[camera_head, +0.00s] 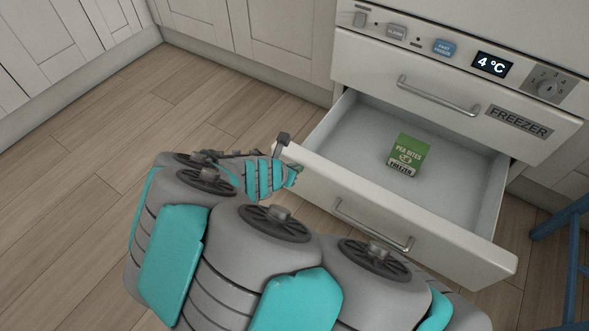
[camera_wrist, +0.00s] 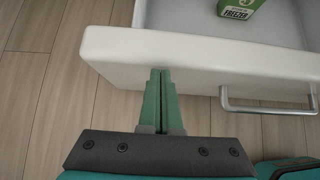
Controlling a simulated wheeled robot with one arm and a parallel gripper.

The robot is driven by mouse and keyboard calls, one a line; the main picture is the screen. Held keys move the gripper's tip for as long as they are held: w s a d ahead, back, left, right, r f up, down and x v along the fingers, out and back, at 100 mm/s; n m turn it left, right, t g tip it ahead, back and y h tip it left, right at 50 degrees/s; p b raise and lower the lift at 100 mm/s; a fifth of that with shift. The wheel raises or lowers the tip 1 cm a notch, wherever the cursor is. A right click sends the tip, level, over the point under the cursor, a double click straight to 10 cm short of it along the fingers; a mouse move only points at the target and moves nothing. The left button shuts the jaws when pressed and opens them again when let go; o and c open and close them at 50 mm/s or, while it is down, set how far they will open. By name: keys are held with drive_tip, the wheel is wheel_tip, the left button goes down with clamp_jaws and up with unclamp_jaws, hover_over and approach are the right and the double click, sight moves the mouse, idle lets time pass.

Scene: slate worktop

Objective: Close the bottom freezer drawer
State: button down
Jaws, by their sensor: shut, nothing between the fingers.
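The bottom freezer drawer (camera_head: 440,236) is pulled out, with its white front and a metal bar handle (camera_head: 372,226) facing me. A green box labelled Pea Bites (camera_head: 405,155) sits inside on the drawer floor. My gripper (camera_head: 297,172) is at the left end of the drawer front. I cannot tell whether the tips touch the front.
Above is a shut upper drawer with a handle (camera_head: 438,97) and a Freezer label, below a control panel (camera_head: 455,52) reading 4 °C. A blue stool or chair leg (camera_head: 572,262) stands at the right. Wooden floor (camera_head: 120,125) is clear at the left, before white cabinets (camera_head: 240,35).

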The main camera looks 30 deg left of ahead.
drive_tip(key=shift+w, duration=0.1)
idle(0.3)
drive_tip(key=shift+w+d+r+p, duration=0.1)
drive_tip(key=shift+w+r+p, duration=0.05)
drive_tip(key=shift+w+p, duration=0.25)
drive_tip(key=w+d+p, duration=0.2)
drive_tip(key=w+p, duration=0.7)
drive_tip(key=w, duration=2.1)
drive_tip(key=shift+p, duration=0.3)
drive_tip(key=shift+d, duration=0.1)
drive_tip(key=shift+s, duration=0.15)
drive_tip(key=s+f+p+v, duration=0.1)
drive_tip(key=s+f+v, duration=0.1)
drive_tip(key=v, duration=1)
drive_tip(key=shift+s+r, duration=0.15)
drive_tip(key=shift+s, duration=0.05)
